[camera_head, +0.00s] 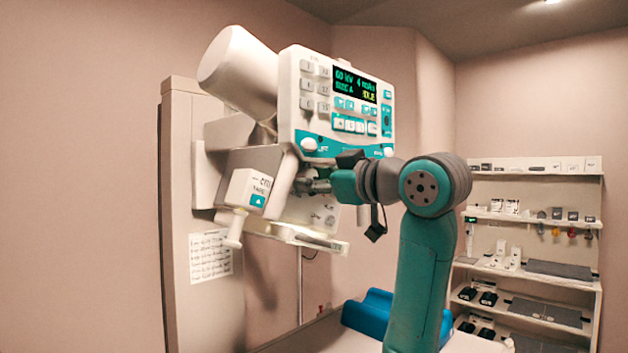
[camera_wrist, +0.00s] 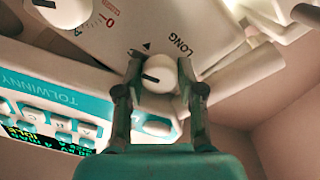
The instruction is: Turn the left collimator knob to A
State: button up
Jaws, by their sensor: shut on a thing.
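The collimator (camera_head: 318,210) hangs under the control panel in the head view. My gripper (camera_head: 312,186) reaches its front from the right and hides the knob there. In the wrist view, my gripper (camera_wrist: 162,76) has its two fingers on either side of a round white knob (camera_wrist: 160,72) and is shut on it. The knob's dark pointer line points left in that view. The word LONG and a small black triangle are printed on the face beside it. A second white knob (camera_wrist: 64,10) with a dark line shows at the upper left, beside a red-marked scale.
The control panel (camera_head: 313,100) with a lit display is just above my gripper. A white box with a handle (camera_head: 246,190) hangs to the left. A blue cushion (camera_head: 375,315) lies below. Shelves (camera_head: 530,168) stand at the right, clear of the arm.

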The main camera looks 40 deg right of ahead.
jog(key=shift+n, duration=0.7)
jog(key=o, duration=0.9)
jog(key=shift+c, duration=0.2)
jog(key=s, duration=1.2)
jog(key=shift+a, duration=0.1)
